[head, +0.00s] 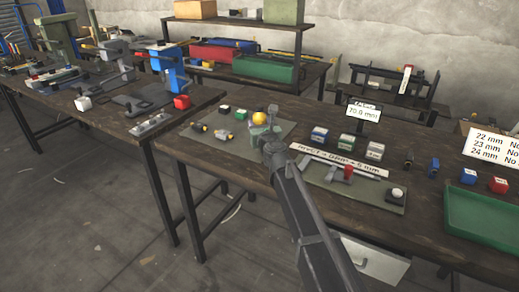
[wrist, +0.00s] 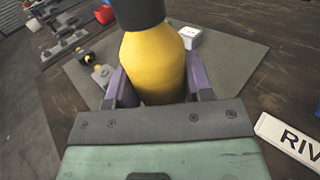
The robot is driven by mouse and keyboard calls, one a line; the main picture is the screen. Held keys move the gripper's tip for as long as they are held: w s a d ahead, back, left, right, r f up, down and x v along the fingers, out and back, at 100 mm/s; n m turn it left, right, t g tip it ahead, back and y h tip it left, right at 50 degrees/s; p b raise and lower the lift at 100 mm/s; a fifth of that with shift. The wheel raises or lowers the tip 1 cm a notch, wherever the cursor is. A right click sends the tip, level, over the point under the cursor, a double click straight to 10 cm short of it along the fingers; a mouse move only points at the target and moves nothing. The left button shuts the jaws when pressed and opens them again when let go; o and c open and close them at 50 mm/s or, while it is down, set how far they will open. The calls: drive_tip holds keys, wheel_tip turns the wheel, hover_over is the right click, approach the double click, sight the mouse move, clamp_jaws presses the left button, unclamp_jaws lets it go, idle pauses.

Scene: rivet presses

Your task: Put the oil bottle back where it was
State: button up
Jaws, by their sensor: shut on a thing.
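The oil bottle, yellow with a black cap (wrist: 138,12), fills the middle of the wrist view (wrist: 155,65). My gripper (wrist: 155,88) is shut on its yellow body, with a purple finger on each side. In the head view a yellow part of the bottle (head: 259,118) shows just beyond my gripper (head: 261,130), over the grey mat (head: 283,127). The bottle's base is hidden, so I cannot tell whether it touches the mat.
On the mat's left lie small black-and-yellow parts (head: 226,135) and small boxes (head: 240,114). A white box (wrist: 191,36) is close to the bottle. Right of my arm are a label strip (head: 335,162), several small boxes and a green tray (head: 485,222). Presses stand on the left bench.

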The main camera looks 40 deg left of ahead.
wheel_tip(320, 180, down, 4)
drive_tip(key=b, duration=0.4)
drive_tip(key=shift+f, duration=0.25)
drive_tip(key=shift+r, duration=0.25)
drive_tip(key=shift+f, duration=0.15)
drive_tip(key=o, duration=1.1)
drive_tip(key=shift+c, duration=0.2)
drive_tip(key=shift+r, duration=0.3)
drive_tip(key=v, duration=1.2)
drive_tip(key=shift+f, duration=0.1)
